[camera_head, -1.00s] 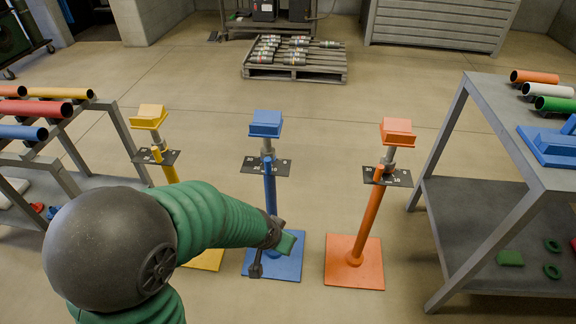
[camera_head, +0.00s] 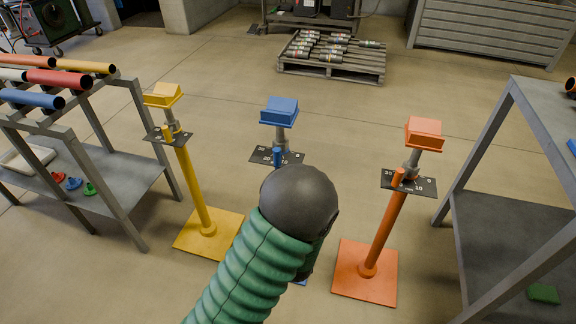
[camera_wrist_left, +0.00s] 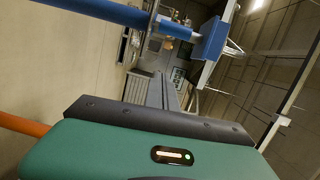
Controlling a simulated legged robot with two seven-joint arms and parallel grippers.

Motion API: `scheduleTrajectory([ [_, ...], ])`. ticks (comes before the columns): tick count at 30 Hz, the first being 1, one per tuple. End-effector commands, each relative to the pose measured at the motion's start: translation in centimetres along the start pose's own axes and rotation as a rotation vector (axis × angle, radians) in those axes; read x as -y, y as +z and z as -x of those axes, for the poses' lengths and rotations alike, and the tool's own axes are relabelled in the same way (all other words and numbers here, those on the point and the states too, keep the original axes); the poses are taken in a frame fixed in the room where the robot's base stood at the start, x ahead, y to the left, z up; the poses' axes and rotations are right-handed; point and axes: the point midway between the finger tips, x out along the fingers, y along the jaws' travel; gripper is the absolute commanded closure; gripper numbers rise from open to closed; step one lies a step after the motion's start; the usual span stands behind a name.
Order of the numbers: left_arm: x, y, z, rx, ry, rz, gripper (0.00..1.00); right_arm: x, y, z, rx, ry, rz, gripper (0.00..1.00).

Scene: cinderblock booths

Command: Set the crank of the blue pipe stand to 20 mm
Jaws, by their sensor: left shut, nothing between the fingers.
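The blue pipe stand's block head (camera_head: 280,111) tops a grey neck in the middle of the head view. Below it is a dark scale plate (camera_head: 292,158) with a small blue upright peg (camera_head: 277,156); the setting is not legible. My left arm's dark joint hides most of the post and base. In the left wrist view the blue post (camera_wrist_left: 105,10) crosses the top left, with the blue head (camera_wrist_left: 211,39) at its right end. My left gripper (camera_wrist_left: 160,122) is shut and empty, below and apart from the post in that view. My right gripper is not in view.
A yellow stand (camera_head: 197,190) is at left and an orange stand (camera_head: 385,235) at right. A rack with coloured pipes (camera_head: 60,78) stands far left, and a grey table (camera_head: 505,230) far right. A pallet of tools (camera_head: 330,65) lies behind; floor between is clear.

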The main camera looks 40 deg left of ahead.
Motion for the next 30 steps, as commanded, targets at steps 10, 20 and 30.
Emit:
scheduleTrajectory([
  [10,0.6,0.5,-3.9,0.015,-0.054,-0.056,1.0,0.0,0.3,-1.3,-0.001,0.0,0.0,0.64],
  [20,0.9,1.3,-10.0,0.015,-0.051,-0.057,1.0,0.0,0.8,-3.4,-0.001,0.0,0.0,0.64],
  [30,1.3,4.2,-8.7,0.011,-0.05,-0.057,1.0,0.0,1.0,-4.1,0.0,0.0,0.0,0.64],
])
